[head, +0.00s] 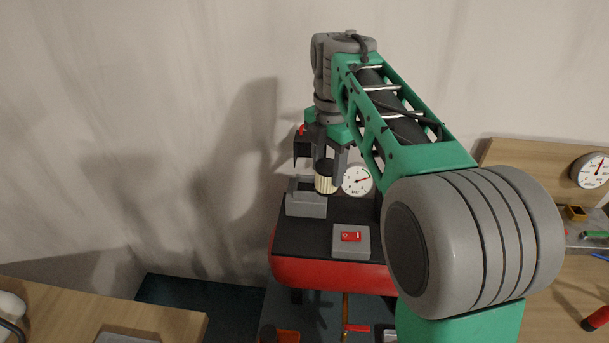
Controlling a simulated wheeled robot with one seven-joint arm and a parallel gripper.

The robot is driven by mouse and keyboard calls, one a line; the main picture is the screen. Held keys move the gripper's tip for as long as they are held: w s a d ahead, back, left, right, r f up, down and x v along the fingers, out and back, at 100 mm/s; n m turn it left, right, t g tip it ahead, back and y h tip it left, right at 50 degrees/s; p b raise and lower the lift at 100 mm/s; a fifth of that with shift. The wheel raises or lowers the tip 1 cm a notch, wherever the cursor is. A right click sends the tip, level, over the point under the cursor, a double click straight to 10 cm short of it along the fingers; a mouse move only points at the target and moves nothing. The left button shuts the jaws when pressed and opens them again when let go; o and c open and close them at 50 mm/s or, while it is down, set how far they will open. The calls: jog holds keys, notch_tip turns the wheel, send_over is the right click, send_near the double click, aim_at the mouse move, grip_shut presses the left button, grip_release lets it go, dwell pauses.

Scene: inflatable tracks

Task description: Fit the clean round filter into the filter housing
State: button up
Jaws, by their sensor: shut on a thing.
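In the head view, my gripper (326,165) points down above the red machine and is shut on the round filter (325,180). The filter has a pale pleated side with dark ends and is held upright. The filter housing looks to be the grey open box (306,203) on the machine's dark top. The filter is at the box's upper right, overlapping it in the picture. I cannot tell whether they touch. The inside of the box is mostly hidden.
A round gauge (357,180) stands just right of the filter. A grey block with a red switch (351,238) sits on the red machine (325,274) in front. Wooden benches stand at lower left (110,307) and right (560,265). My arm hides the machine's right side.

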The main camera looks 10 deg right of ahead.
jog(key=w+f+p, duration=0.2)
jog(key=w+f, duration=0.2)
jog(key=w+a+f+p, duration=0.1)
jog(key=w+f, duration=0.3)
jog(key=w, duration=0.1)
jog(key=w+f+p, duration=0.2)
jog(key=w+f, duration=0.2)
jog(key=shift+w+a+f+p, duration=0.2)
jog(key=shift+w+f+p, duration=0.05)
jog(key=shift+w+p, duration=0.1)
jog(key=shift+f, duration=0.4)
jog(key=o, duration=1.4)
